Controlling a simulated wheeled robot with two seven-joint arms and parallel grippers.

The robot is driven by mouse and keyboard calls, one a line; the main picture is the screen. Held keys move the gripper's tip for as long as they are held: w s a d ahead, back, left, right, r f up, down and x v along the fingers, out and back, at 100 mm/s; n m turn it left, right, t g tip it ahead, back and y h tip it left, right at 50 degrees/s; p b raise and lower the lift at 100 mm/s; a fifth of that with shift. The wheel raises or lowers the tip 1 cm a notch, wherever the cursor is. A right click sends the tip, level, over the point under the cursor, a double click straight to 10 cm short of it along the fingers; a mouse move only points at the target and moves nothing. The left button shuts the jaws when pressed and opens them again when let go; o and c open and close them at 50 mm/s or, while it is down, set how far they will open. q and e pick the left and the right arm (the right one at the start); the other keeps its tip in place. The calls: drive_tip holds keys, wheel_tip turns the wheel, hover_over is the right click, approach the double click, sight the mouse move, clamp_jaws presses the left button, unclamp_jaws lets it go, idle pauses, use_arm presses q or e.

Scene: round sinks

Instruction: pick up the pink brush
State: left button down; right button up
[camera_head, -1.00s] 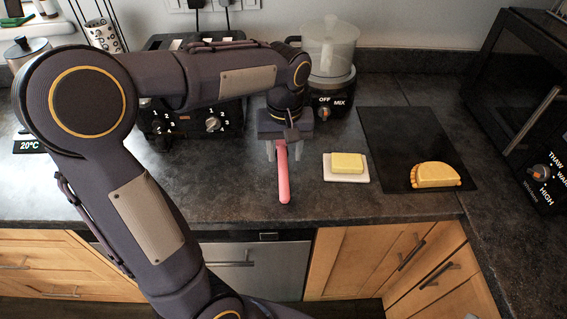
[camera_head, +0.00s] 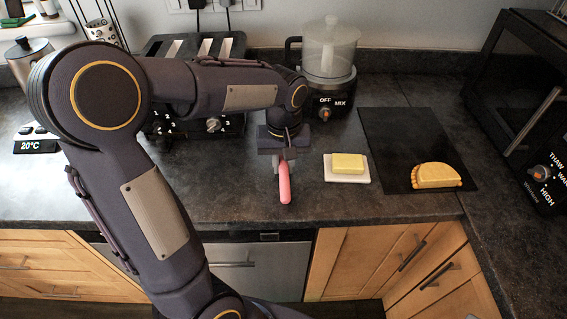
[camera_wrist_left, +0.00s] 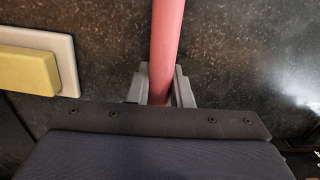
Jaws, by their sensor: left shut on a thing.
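The pink brush (camera_head: 285,187) is a smooth pink handle near the front of the dark counter in the head view. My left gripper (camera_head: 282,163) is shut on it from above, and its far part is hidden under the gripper. In the left wrist view, the pink brush (camera_wrist_left: 166,40) runs from between the two grey fingers (camera_wrist_left: 160,85) toward the top edge. I cannot tell whether it touches the counter. My right gripper is not in view.
Butter on a white dish (camera_head: 347,177) is just right of the gripper. A black board (camera_head: 395,140) with a yellow pastry (camera_head: 436,175) lies further right. A toaster (camera_head: 155,60) and a blender (camera_head: 328,60) stand behind. The counter's front edge is close.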

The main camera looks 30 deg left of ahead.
use_arm(q)
drive_tip(key=shift+r, duration=0.55)
wheel_tip(320, 180, up, 2)
drive_tip(key=shift+r, duration=0.25)
drive_tip(key=s+a+r, duration=0.6)
drive_tip(key=s+r, duration=0.3)
drive_tip(key=s, duration=0.3)
drive_tip(key=shift+s+a+r, duration=0.25)
drive_tip(key=shift+a, duration=0.05)
